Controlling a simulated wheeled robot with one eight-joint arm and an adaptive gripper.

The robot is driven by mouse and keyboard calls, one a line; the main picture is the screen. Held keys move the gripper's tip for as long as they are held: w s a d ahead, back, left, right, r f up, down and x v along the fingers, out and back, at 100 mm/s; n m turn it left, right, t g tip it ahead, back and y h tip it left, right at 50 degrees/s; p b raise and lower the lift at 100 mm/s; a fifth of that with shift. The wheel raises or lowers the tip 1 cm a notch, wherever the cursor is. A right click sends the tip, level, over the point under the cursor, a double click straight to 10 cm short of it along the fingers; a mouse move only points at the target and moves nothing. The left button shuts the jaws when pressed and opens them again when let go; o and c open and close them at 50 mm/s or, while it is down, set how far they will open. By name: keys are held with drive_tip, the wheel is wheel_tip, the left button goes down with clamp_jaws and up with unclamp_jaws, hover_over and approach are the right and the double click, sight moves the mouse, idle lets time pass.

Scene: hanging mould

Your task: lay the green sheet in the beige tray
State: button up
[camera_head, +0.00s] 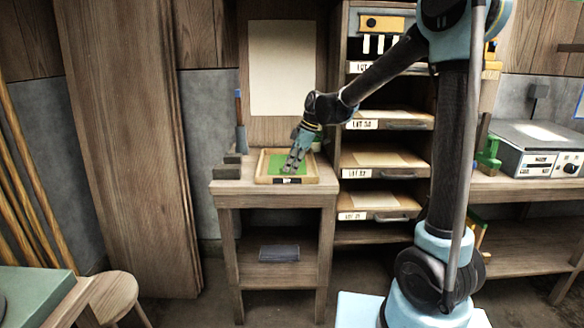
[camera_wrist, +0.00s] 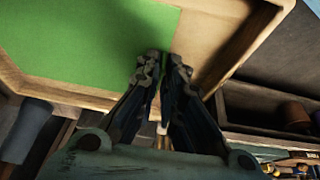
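The green sheet (camera_head: 279,165) lies inside the beige tray (camera_head: 262,180), looking flat. In the wrist view the sheet (camera_wrist: 85,40) covers much of the tray floor, with a bare strip of the tray (camera_wrist: 207,30) to its right. My gripper (camera_head: 291,170) points down into the tray over the sheet. In the wrist view my gripper (camera_wrist: 163,62) has its two fingertips close together at the sheet's right edge, with a narrow gap between them. The fingers hide the sheet's near right corner, so I cannot tell if they touch or pinch it.
The tray stands on a small wooden table (camera_head: 225,187). Dark blocks and a blue-handled tool (camera_head: 239,120) stand left of it. A shelf unit with labelled drawers (camera_head: 385,160) is close on the right. A pale board (camera_head: 282,68) hangs behind. A stool (camera_head: 112,295) stands at lower left.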

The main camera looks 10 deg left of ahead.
drive_tip(key=shift+o, duration=0.7)
drive_tip(key=s+v, duration=0.1)
drive_tip(key=v, duration=1.1)
drive_tip(key=s+d+f+m+t, duration=0.1)
drive_tip(key=s+d+m, duration=0.1)
drive_tip(key=d, duration=0.4)
drive_tip(key=s+d+m, duration=0.2)
drive_tip(key=d+m, duration=0.1)
drive_tip(key=d, duration=0.3)
drive_tip(key=s+d+f+m+t+h, duration=0.1)
drive_tip(key=s+d+f+m+h, duration=0.1)
drive_tip(key=s+d+f+m, duration=0.5)
drive_tip(key=s+d+f+m+t+h, duration=0.1)
drive_tip(key=s+d+f+m+h, duration=0.1)
drive_tip(key=s+d+f+m, duration=0.6)
drive_tip(key=s+d+f, duration=0.3)
drive_tip(key=s+d, duration=0.3)
drive_tip(key=d, duration=0.3)
drive_tip(key=shift+d, duration=0.25)
drive_tip(key=shift+w+f, duration=0.1)
drive_tip(key=shift+f, duration=0.05)
